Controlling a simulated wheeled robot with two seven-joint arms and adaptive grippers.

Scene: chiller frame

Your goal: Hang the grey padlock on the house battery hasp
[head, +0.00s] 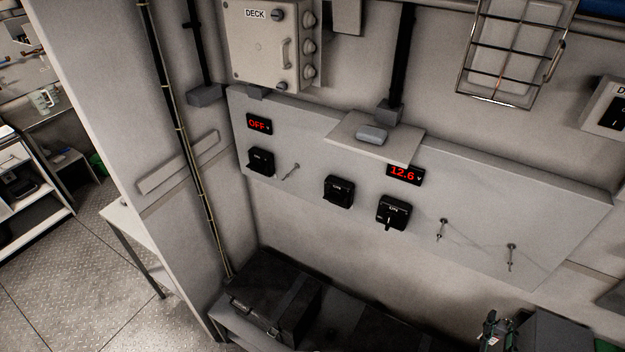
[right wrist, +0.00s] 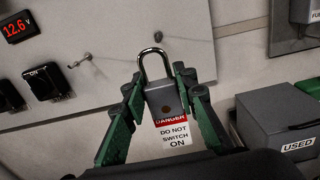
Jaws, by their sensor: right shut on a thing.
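The grey padlock (right wrist: 163,98) is between the green fingers of my right gripper (right wrist: 158,97) in the right wrist view. Its shackle points up and a red and white "DANGER DO NOT SWITCH ON" tag hangs below it. My right gripper also shows at the bottom right of the head view (head: 494,331), below the panel. The grey wall panel (head: 470,250) carries black switches (head: 393,212) and small metal fittings (head: 442,228). No label shows which fitting is the house battery hasp. The padlock appears apart from the panel. My left gripper is out of view.
A red display (head: 404,174) reads 12.6 and another (head: 259,123) reads OFF. A small shelf (head: 400,148) juts from the panel top. A grey box marked USED (right wrist: 285,120) stands right of my right gripper. Dark cases (head: 275,295) lie below the panel.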

